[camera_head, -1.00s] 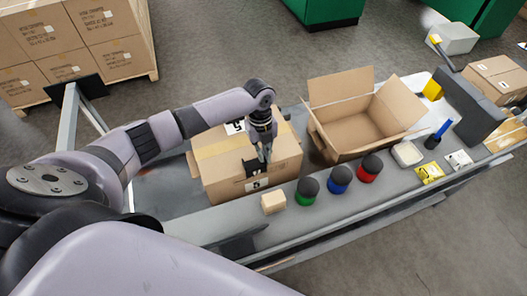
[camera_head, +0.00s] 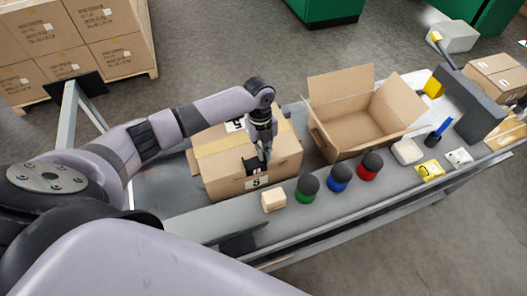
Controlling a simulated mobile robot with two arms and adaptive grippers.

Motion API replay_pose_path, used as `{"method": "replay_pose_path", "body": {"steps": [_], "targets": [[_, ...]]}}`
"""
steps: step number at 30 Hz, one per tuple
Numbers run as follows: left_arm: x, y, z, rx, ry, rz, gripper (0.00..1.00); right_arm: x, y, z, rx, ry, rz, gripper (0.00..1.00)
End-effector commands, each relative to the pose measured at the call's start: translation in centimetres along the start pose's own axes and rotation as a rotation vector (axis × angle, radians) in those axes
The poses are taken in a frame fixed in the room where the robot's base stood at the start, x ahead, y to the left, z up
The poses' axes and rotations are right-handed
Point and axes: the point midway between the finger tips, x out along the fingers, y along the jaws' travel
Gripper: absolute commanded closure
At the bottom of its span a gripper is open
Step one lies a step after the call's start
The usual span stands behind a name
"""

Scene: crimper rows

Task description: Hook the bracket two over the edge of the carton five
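Carton five (camera_head: 225,180) is a closed brown box with a tape strip on top and a white "5" label on its near face, standing on the grey bench. A small black piece (camera_head: 250,165), which looks like bracket two, is at the carton's near top edge, just above the label. I cannot tell whether it is hooked over the edge. My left gripper (camera_head: 264,154) points down right beside the black piece, over the near edge. Its fingertips are small and dark, so their grip is unclear. My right gripper is out of view.
An open, empty carton (camera_head: 318,134) stands right of carton five. Along the bench front are a small wooden block (camera_head: 273,201) and green (camera_head: 307,196), blue (camera_head: 339,186) and red (camera_head: 370,173) dark-topped items. A white tray (camera_head: 407,151) sits further right.

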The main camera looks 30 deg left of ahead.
Motion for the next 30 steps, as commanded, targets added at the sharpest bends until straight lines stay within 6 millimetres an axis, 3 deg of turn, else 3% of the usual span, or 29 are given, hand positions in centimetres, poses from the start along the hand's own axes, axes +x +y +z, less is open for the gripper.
{"method": "replay_pose_path", "body": {"steps": [10,20,25,30], "targets": [[0.0,0.0,0.0,0.0,0.0,0.0,0.72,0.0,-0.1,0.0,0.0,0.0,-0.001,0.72],[-0.2,0.0,0.0,0.0,-0.001,-0.001,0.72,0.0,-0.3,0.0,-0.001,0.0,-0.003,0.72],[-2.2,-0.1,0.1,0.001,-0.003,-0.003,0.72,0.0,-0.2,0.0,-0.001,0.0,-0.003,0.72],[-5.9,-0.1,0.2,0.0,-0.004,-0.004,0.72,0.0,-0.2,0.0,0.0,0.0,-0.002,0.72]]}}
